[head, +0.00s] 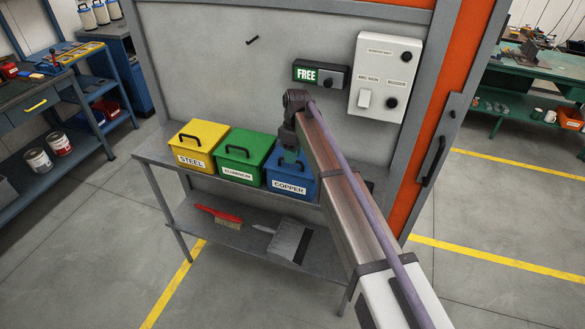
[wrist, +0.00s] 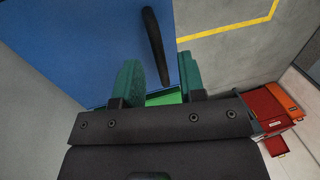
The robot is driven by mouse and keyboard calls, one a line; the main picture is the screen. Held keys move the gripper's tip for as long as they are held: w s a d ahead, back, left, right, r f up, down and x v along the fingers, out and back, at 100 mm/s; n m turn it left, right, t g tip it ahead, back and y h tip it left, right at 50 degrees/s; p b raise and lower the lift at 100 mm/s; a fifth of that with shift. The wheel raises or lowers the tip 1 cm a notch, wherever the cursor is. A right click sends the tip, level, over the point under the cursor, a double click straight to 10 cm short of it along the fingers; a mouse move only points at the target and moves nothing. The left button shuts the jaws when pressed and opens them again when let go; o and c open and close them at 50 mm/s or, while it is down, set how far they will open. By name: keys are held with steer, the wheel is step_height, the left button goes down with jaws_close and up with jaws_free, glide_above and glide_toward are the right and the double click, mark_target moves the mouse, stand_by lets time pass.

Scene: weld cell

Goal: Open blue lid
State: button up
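The blue bin (head: 290,187), labelled COPPER, stands at the right end of a row of three bins on a grey shelf. My gripper (head: 290,156) is over its lid and hides much of the top in the head view. In the wrist view the blue lid (wrist: 85,35) fills the upper left, with its black bar handle (wrist: 154,45) running along it. My gripper's two teal fingers (wrist: 160,78) are apart, and the handle's near end shows between them. I cannot tell whether either finger touches the handle. The lid looks shut.
The green ALUMINIUM bin (head: 239,157) stands just left of the blue one, then the yellow STEEL bin (head: 199,146). A panel with FREE sign (head: 307,74) and a switch box (head: 384,80) are on the wall behind. A red brush (head: 218,216) and a dustpan (head: 289,241) lie on the lower shelf.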

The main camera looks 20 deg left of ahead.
steer(key=shift+f, duration=0.2)
jaws_close()
steer(key=shift+s, duration=0.1)
stand_by(0.4)
